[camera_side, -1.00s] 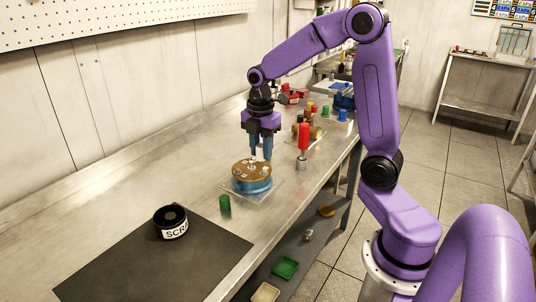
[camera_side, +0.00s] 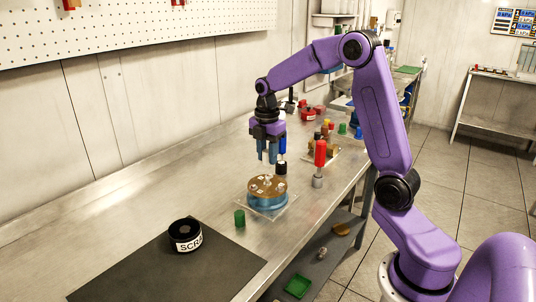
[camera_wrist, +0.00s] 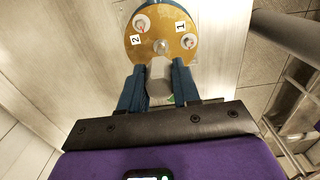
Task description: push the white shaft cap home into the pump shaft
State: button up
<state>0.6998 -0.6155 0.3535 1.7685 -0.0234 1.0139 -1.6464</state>
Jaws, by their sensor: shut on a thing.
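My gripper (camera_side: 267,159) hangs with its blue fingers pointing down, above and slightly behind the pump in the side view. The pump has a round brass top (camera_side: 258,186) and a blue body (camera_side: 267,202). In the wrist view, the fingers (camera_wrist: 159,88) are shut on the pale grey-white shaft cap (camera_wrist: 158,72). The brass top (camera_wrist: 139,50) carries the labels 1 and 2, and the metal pump shaft (camera_wrist: 161,46) stands at its centre, just beyond the cap in the picture. The side view shows a gap between the fingertips and the pump. The cap's underside is hidden.
A green cylinder (camera_side: 240,219) stands in front of the pump. A red-handled tool (camera_side: 320,154) and a dark tool (camera_side: 281,167) stand to its right and behind. A black scrap bin (camera_side: 185,236) sits on the dark mat (camera_side: 150,272). The bench left of the pump is clear.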

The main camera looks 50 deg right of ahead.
aim_at(268, 177)
jog(key=shift+o, duration=1.2)
jog(key=shift+c, duration=0.5)
jog(key=shift+f, duration=1.7)
jog(key=shift+f, duration=1.65)
jog(key=o, duration=1)
jog(key=shift+c, duration=0.2)
notch_tip(268, 177, up, 18)
jog(key=shift+a+f, duration=0.15)
jog(key=shift+f, duration=0.1)
